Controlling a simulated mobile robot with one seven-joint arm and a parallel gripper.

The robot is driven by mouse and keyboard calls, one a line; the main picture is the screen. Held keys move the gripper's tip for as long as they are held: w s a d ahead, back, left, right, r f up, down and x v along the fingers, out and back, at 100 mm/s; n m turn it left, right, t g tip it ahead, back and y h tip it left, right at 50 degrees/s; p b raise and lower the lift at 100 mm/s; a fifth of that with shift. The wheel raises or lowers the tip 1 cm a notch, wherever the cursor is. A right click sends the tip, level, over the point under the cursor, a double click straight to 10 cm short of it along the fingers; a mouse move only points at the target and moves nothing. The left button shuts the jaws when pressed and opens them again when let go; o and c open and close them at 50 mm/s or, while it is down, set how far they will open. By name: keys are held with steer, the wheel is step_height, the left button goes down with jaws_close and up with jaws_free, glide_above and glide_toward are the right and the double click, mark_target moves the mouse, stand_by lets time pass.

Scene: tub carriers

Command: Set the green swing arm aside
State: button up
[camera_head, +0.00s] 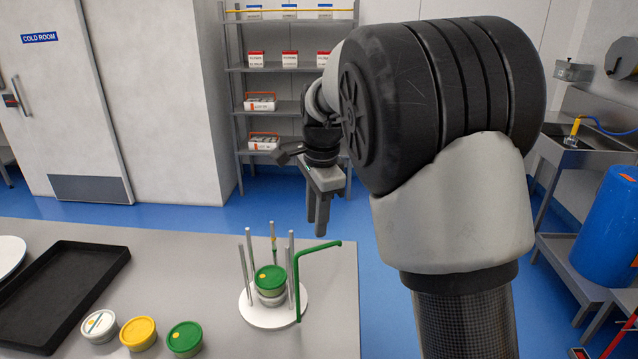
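The tub carrier has a round white base (262,315) on the grey table, with several upright grey rods around a tub with a green lid (270,279). At least one more tub seems to sit under it. The green swing arm (318,249) rises from the right front of the base and bends at the top. Its horizontal part points right and slightly back, away from the tubs, and does not cross over the green lid. My gripper (318,222) points down beyond the table's far right corner, apart from the swing arm. Its fingers look close together; their gap is unclear.
Tubs with white (100,325), yellow (138,333) and green (185,338) lids stand at the table's front. A black tray (62,290) and part of a white plate (8,254) lie left. The table (190,262) is clear between tray and carrier. A shelf rack (288,68) stands behind.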

step_height(320, 180, up, 10)
steer(key=s, duration=0.1)
steer(key=shift+s+d+r, duration=0.15)
steer(key=shift+d+r, duration=0.05)
